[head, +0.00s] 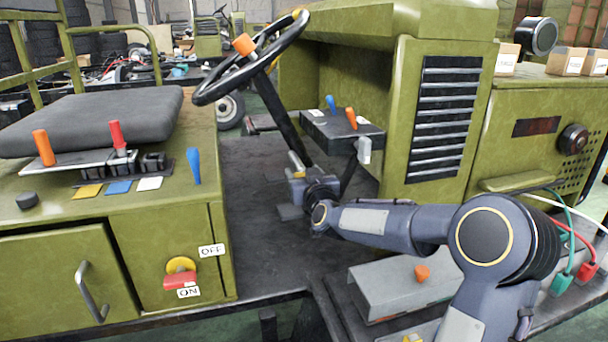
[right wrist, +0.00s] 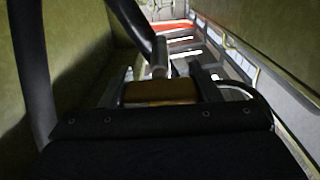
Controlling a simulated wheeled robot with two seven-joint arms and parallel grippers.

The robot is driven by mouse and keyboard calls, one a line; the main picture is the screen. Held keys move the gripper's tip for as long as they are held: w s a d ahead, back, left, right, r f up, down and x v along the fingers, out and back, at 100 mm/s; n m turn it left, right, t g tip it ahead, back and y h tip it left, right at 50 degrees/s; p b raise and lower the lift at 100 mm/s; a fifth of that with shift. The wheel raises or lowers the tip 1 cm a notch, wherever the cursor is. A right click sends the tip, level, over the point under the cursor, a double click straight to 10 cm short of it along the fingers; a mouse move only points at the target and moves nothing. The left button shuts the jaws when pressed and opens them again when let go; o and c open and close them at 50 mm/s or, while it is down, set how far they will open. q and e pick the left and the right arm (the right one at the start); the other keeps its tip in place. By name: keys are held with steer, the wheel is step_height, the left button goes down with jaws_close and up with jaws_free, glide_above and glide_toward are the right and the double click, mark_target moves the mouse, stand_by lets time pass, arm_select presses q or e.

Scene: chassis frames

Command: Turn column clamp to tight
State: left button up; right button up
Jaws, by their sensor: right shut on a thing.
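The steering column (head: 277,110) slants down from the black steering wheel (head: 255,58) toward the floor of the vehicle. My right gripper (head: 297,172) is low beside the column. It is shut on the column clamp's handle, a brownish-orange block (right wrist: 160,92) held between the fingers in the right wrist view. In the head view the gripper and wrist hide most of the clamp, so its angle cannot be told. In the right wrist view the dark column (right wrist: 134,25) passes just beyond the handle. My left gripper is not in view.
A box with blue and orange levers (head: 345,130) stands right of the column. The grey seat (head: 95,122) and a lever panel (head: 110,168) are at the left. A grey box with an orange knob (head: 400,290) lies below my right arm.

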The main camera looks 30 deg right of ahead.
steer(key=shift+f+m+b, duration=0.2)
steer(key=shift+m+b, duration=0.5)
steer(key=shift+b, duration=0.25)
steer(key=shift+m+b, duration=1.15)
steer(key=shift+m, duration=0.05)
steer(key=m+b, duration=0.3)
steer(key=m, duration=0.1)
steer(key=shift+m, duration=0.3)
steer(key=m+b, duration=0.2)
steer(key=m, duration=0.2)
steer(key=shift+m+b, duration=0.3)
steer(key=shift+b, duration=0.1)
steer(key=m+b, duration=0.1)
steer(key=m, duration=0.3)
steer(key=shift+r+m+b, duration=0.1)
steer(key=shift+m+b, duration=0.3)
steer(key=o, duration=1)
steer(key=shift+c, duration=0.2)
